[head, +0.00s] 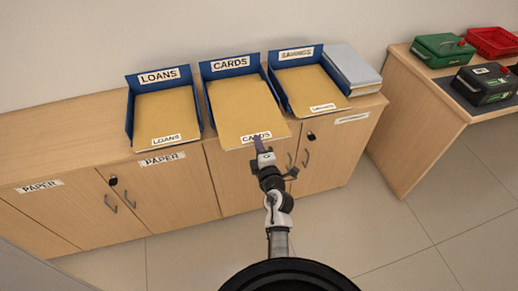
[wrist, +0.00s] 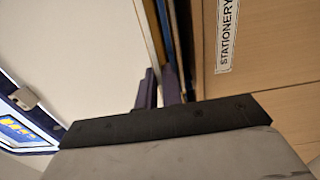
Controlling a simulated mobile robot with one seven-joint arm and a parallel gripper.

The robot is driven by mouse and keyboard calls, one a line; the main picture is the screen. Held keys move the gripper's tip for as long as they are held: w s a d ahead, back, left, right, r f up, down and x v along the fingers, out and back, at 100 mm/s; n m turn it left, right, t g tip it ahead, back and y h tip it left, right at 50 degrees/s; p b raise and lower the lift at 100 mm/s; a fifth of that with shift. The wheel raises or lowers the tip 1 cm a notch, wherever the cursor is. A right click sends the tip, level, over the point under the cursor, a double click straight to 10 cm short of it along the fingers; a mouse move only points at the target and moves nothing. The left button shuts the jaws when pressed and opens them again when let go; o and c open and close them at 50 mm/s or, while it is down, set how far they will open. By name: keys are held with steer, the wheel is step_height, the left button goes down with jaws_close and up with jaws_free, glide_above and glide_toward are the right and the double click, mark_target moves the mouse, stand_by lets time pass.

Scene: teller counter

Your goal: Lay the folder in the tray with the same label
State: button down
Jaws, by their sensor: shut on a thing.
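A tan folder labelled CARDS (head: 245,108) lies over the middle blue tray, labelled CARDS (head: 234,64). Its back part is between the tray's walls and its front end sticks out past the counter's front edge. I cannot tell whether it rests on the tray floor or is held slightly above it. My gripper (head: 258,142) is shut on the folder's front edge, by its label. In the wrist view the fingers (wrist: 159,88) are close together at a thin tan edge (wrist: 148,35), seen edge-on.
The LOANS tray (head: 158,75) on the left and the SAVINGS tray (head: 296,54) on the right each hold a tan folder. A grey-blue binder stack (head: 352,68) lies right of them. The wooden cabinet top (head: 60,140) is clear at left. Green and red boxes sit on a desk (head: 425,75) at far right.

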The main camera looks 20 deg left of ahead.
mark_target(252, 132)
steer(key=b+x, duration=0.1)
steer(key=x, duration=0.1)
steer(key=f+b+x, duration=0.1)
steer(key=b+x, duration=0.1)
steer(key=x, duration=0.1)
steer(key=shift+a+f, duration=0.1)
steer(key=shift+f, duration=0.05)
steer(key=shift+b+x, duration=0.8)
steer(key=shift+x, duration=0.55)
steer(key=shift+p, duration=0.45)
steer(key=shift+f, duration=0.15)
steer(key=c, duration=1.5)
jaws_free()
steer(key=shift+s, duration=0.15)
